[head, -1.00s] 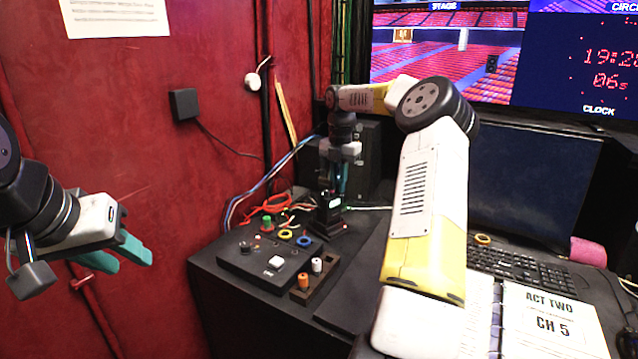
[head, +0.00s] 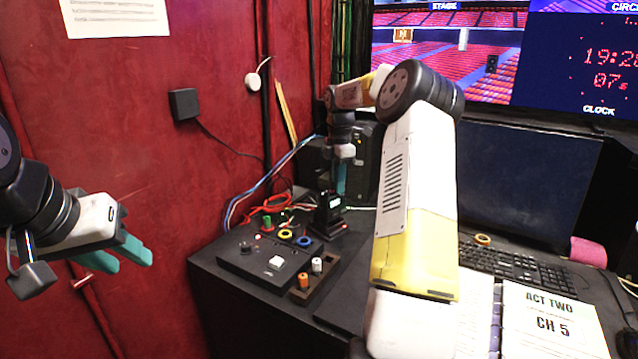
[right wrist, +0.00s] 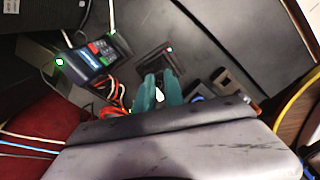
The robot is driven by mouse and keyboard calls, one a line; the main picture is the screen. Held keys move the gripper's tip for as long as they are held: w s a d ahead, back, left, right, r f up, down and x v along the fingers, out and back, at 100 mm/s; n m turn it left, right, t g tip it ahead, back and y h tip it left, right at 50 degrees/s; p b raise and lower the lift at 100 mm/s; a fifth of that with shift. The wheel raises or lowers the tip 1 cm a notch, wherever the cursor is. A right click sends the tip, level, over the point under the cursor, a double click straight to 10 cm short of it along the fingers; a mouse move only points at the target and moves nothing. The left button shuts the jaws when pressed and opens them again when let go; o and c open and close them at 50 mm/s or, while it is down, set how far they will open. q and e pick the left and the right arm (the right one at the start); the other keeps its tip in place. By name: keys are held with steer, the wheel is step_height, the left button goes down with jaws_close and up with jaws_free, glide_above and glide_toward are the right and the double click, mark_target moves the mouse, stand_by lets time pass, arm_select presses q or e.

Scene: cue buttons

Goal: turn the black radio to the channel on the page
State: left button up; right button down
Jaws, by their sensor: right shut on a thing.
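The black radio (head: 327,213) stands upright at the back of the desk, with a small light marking on its front that is too small to read. My right gripper (head: 340,192) points down at the radio's top. Its teal fingers (right wrist: 160,82) are shut on a small part there, seemingly the radio's knob, which the fingers hide.
A button panel (head: 245,262) with a white button is in front of the radio, beside a tray of knobs (head: 314,284). Yellow and blue rings lie near. Red cables (head: 268,205) lie left of the radio. A keyboard (head: 520,272) and dark monitor (head: 525,185) are at the right.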

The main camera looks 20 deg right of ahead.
steer(key=shift+m, duration=0.6)
steer(key=c, duration=1.4)
jaws_free()
step_height(320, 180, up, 8)
steer(key=shift+f, duration=0.1)
